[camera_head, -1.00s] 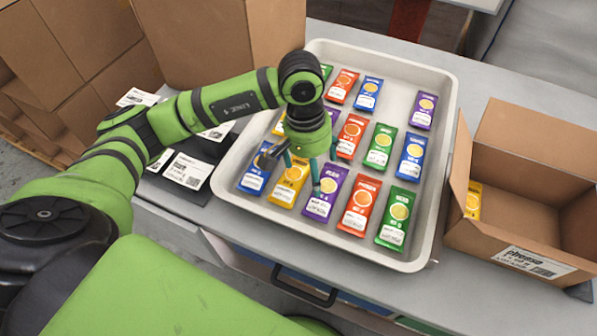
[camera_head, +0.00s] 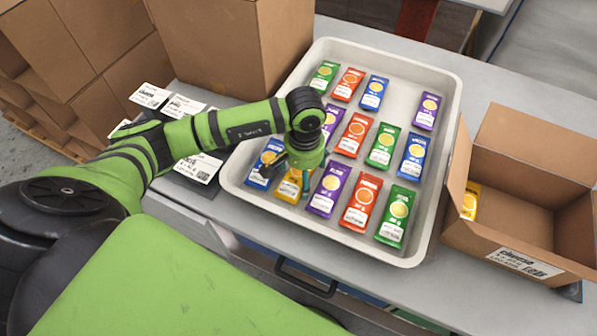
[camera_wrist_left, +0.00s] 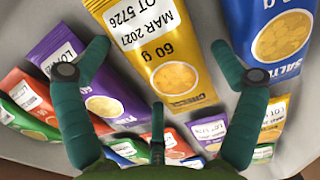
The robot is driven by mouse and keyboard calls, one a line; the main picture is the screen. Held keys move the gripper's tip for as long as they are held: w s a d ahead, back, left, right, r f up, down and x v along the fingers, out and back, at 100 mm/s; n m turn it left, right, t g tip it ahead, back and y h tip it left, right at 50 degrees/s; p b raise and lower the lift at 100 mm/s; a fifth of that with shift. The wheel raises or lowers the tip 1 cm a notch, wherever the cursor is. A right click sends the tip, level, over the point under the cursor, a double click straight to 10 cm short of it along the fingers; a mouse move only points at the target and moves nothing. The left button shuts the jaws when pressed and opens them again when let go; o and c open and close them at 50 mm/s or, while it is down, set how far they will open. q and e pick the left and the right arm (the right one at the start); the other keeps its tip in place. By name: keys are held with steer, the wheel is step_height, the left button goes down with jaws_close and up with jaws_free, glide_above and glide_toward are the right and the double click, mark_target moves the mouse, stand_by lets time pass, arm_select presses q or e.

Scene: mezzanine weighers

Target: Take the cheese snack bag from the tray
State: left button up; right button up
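The yellow snack bag (camera_head: 289,191) lies in the front row of the pale tray (camera_head: 452,130), between a blue and a purple bag. My left gripper (camera_head: 288,179) is above it, fingers pointing down and partly covering it. In the left wrist view the fingers are spread wide, and the yellow bag (camera_wrist_left: 172,55) lies beyond the gap between the tips, its print showing a date and "60 g". The gripper is open and holds nothing. Another yellow bag (camera_wrist_left: 277,112) shows at the right of the wrist view; my arm hides it in the head view. My right gripper is not in view.
Red, green, blue and purple bags fill several places in the tray. An open cardboard box (camera_head: 530,185) with a label reading cheese stands to the right, a yellow bag (camera_head: 469,202) inside. White labels (camera_head: 198,167) lie left of the tray; a large carton (camera_head: 225,45) stands behind.

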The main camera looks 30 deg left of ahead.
arm_select(q)
steer(key=c, duration=0.8)
steer(key=shift+o, duration=0.2)
steer(key=shift+r, duration=0.15)
